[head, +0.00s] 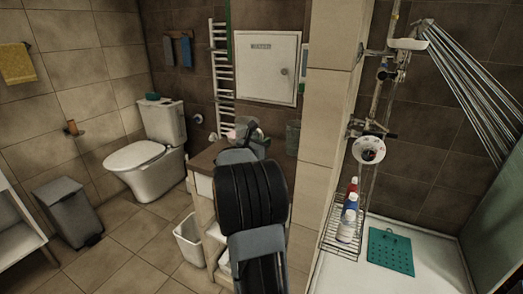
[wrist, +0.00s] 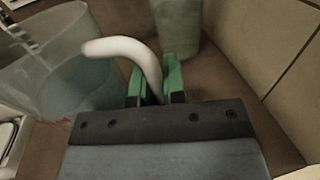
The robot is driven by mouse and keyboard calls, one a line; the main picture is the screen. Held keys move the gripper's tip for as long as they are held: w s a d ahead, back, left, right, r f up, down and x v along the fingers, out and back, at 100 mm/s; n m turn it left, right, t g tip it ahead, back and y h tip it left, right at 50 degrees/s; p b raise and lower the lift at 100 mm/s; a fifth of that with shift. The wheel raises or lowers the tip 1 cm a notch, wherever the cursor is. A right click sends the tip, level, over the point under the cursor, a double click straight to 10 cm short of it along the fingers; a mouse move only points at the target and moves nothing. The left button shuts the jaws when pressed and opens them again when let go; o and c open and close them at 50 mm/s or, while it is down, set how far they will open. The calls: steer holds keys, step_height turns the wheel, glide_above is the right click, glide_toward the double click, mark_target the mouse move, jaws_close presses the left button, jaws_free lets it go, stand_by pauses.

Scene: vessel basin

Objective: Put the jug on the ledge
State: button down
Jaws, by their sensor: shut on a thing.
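The jug (wrist: 62,75) is a clear, bluish vessel with a white curved handle (wrist: 125,48), at the left of the wrist view. My gripper (wrist: 156,82) has green fingertips and is shut on the handle, with the jug body to its left. In the head view my gripper (head: 256,137) is over the brown-topped unit, and my arm hides most of the jug. I cannot tell whether the jug's base touches the surface below. The brown top (head: 205,159) is a flat surface; I cannot tell which surface is the ledge.
A greenish translucent container (wrist: 178,25) stands just beyond my fingertips. A tiled wall (wrist: 285,55) is close on the right. A toilet (head: 150,150), a white bin (head: 189,240) and a shower rack (head: 342,235) with bottles stand around.

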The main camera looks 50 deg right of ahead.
steer(key=shift+f, duration=0.8)
steer(key=shift+w+f, duration=0.25)
steer(key=shift+f, duration=0.15)
steer(key=shift+s+r, duration=0.1)
steer(key=shift+f+b, duration=0.25)
steer(key=shift+b, duration=0.1)
steer(key=c, duration=1.2)
jaws_free()
